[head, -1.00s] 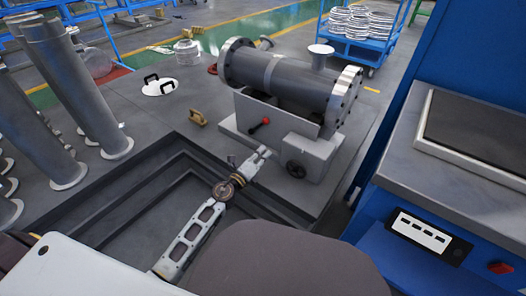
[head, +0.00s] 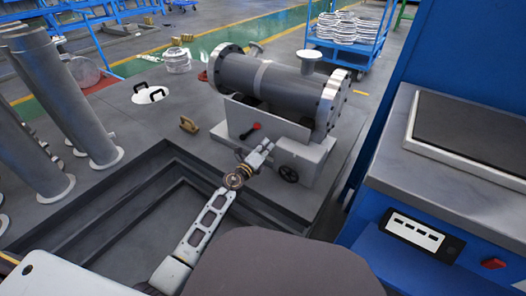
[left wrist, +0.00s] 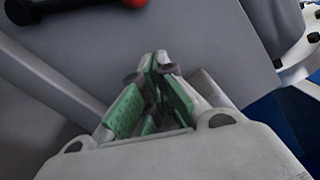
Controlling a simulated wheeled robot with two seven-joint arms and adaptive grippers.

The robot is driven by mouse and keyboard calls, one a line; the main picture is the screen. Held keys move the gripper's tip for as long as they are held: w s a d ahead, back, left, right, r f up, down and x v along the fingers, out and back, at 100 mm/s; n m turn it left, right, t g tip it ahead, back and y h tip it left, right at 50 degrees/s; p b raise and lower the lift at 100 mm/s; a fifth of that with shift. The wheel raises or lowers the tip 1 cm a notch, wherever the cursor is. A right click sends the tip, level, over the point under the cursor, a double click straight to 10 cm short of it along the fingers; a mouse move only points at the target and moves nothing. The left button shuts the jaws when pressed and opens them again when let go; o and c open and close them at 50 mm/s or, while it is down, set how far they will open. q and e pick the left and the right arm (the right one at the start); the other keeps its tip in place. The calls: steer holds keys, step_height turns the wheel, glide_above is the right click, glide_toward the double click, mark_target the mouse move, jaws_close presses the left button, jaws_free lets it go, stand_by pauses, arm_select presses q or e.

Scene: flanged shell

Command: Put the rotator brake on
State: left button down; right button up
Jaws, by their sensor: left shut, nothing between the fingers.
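The rotator (head: 305,150) is a light grey base with a grey flanged shell (head: 275,84) lying on it. A black lever with a red knob (head: 257,126) sits on its front face and points up to the right. The lever (left wrist: 60,12) and red knob also show at the top edge of the left wrist view. My left gripper (head: 268,146) is just below and right of the knob, apart from it. In the left wrist view its green-padded fingers (left wrist: 156,62) are together and empty, in front of a grey panel. My right gripper is not in view.
A black handwheel (head: 288,174) is on the base, right of my gripper. A sunken pit (head: 110,225) lies in front. Grey pipes (head: 60,100) stand at left. A blue cabinet (head: 450,60) and workbench (head: 385,150) close off the right.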

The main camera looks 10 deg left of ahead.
mark_target(251, 131)
arm_select(q)
steer(key=shift+w+d, duration=0.15)
steer(key=shift+w, duration=0.25)
steer(key=shift+w+a+r, duration=0.45)
steer(key=shift+a+r, duration=0.05)
steer(key=shift+a, duration=0.3)
steer(key=shift+w+a+r, duration=0.45)
steer(key=shift+a, duration=0.3)
